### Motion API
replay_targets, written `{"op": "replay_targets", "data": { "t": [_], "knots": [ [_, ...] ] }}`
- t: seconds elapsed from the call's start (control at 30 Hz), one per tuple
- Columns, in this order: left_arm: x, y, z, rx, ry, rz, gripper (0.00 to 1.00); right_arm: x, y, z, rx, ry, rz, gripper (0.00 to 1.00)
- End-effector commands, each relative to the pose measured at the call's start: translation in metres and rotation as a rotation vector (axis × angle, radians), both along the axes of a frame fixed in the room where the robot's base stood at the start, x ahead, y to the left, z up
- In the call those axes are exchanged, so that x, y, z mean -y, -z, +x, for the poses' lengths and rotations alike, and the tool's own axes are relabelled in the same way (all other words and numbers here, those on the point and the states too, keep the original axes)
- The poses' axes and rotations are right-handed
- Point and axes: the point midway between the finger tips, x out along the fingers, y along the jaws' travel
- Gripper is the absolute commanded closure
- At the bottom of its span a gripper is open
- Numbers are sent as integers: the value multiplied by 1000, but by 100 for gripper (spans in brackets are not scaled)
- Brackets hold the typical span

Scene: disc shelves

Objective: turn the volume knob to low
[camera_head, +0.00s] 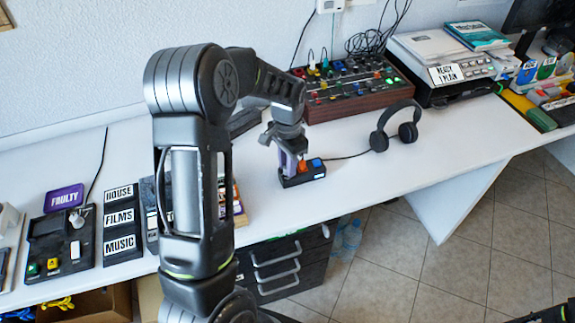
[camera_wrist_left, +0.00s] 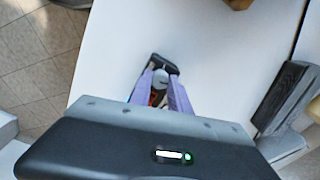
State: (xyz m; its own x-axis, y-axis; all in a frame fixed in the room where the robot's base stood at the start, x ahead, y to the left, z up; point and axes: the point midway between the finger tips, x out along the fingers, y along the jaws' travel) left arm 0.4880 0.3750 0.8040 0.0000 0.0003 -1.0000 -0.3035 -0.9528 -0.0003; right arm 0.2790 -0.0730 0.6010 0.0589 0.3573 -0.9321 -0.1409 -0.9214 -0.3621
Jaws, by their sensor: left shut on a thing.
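A small black box (camera_head: 303,180) with an orange part and a blue part on top stands near the front edge of the white table. My left gripper (camera_head: 288,163) reaches down over its left end, with purple fingers. In the left wrist view my left gripper (camera_wrist_left: 160,88) is shut on a pale grey knob (camera_wrist_left: 158,79) on the black box (camera_wrist_left: 166,63). The fingers hide part of the knob and its pointer, so I cannot tell its setting.
Black headphones (camera_head: 393,128) lie to the right, with a cable running to the box. A mixing desk (camera_head: 354,90) stands behind. Black label blocks (camera_head: 121,222) and a purple FAULTY sign (camera_head: 64,197) are at the left.

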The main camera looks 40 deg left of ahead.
Motion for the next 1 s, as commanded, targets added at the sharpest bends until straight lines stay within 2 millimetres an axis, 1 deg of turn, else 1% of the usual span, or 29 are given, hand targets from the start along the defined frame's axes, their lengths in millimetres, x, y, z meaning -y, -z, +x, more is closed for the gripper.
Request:
{"op": "replay_targets", "data": {
  "t": [0.43, 1.0],
  "knots": [
    [0, 0, 0, -1, -424, 0, 100, 0, 6, 0, 1, 0, 0, 64],
    [0, -1, 0, 1, -965, 1, 100, 0, 2, 0, 0, 0, 0, 64]
  ]
}}
